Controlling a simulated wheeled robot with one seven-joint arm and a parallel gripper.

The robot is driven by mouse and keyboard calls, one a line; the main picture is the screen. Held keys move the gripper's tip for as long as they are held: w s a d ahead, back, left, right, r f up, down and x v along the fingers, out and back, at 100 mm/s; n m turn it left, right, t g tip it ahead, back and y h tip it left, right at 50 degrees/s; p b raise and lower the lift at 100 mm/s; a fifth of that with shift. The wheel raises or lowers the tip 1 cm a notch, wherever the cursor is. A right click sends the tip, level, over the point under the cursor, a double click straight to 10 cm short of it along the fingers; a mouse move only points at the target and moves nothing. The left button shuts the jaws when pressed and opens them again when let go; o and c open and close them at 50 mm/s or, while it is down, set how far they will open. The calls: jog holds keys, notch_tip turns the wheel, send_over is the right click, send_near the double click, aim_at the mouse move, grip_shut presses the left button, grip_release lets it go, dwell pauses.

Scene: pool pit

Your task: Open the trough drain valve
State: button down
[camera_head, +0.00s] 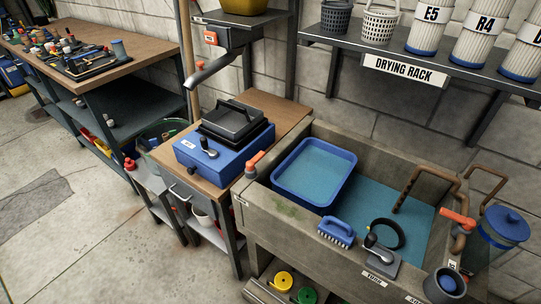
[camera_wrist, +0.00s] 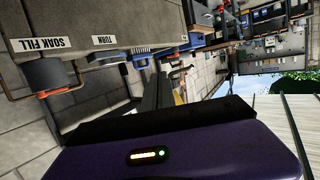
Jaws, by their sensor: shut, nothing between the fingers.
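Two orange valve handles show in the head view: a left handle (camera_head: 256,158) on a grey body at the trough's left corner, and a right handle (camera_head: 458,217) by the brown pipe. No readable label shows which is the drain valve. The grey concrete trough (camera_head: 270,213) holds water and a blue basin (camera_head: 313,171). In the wrist view my gripper (camera_wrist: 160,76) shows as two dark fingers close together, shut and empty, above my purple hand. The trough's front (camera_wrist: 98,50) appears upside down at upper left, apart from the fingers. My gripper is not seen in the head view.
A blue brush (camera_head: 337,231) and a grey plate with a black knob (camera_head: 378,257) sit on the trough's front rim. A blue box (camera_head: 217,160) stands on the wooden bench. The drying rack shelf (camera_head: 455,75) overhangs behind. Open floor (camera_head: 85,215) lies at left.

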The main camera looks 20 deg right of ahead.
aim_at(256, 160)
jog(key=w+d+r+m+h+p, duration=0.15)
jog(key=w+d, duration=0.25)
jog(key=w, duration=0.7)
jog(key=w+d+m+p, duration=0.1)
jog(key=w+d+m, duration=0.15)
jog(key=w, duration=0.75)
jog(key=w+d+r+m+h+p, duration=0.15)
jog(key=w+d, duration=0.25)
jog(key=w, duration=0.7)
jog(key=w+f+m+g+y+p, duration=0.1)
jog(key=w+f+m+g+y, duration=0.25)
jog(key=w, duration=0.55)
jog(key=w+a+r+m+g+y, duration=0.1)
jog(key=w+a+r+g+y, duration=0.1)
jog(key=a+r+g+y, duration=0.2)
jog(key=shift+w+a+r+y+p, duration=0.15)
jog(key=shift+w+r+y+p, duration=0.25)
jog(key=shift+y, duration=0.25)
jog(key=shift+f, duration=0.1)
jog(key=shift+w+a+r+x, duration=0.25)
jog(key=shift+r+x, duration=0.1)
jog(key=shift+x, duration=1.8)
jog(key=shift+w+a+r+x, duration=0.1)
jog(key=shift+w+r+x, duration=0.2)
jog(key=shift+x, duration=1.85)
jog(key=shift+w+a+r+x, duration=0.25)
jog(key=shift+r+x, duration=0.1)
jog(key=shift+x, duration=1.8)
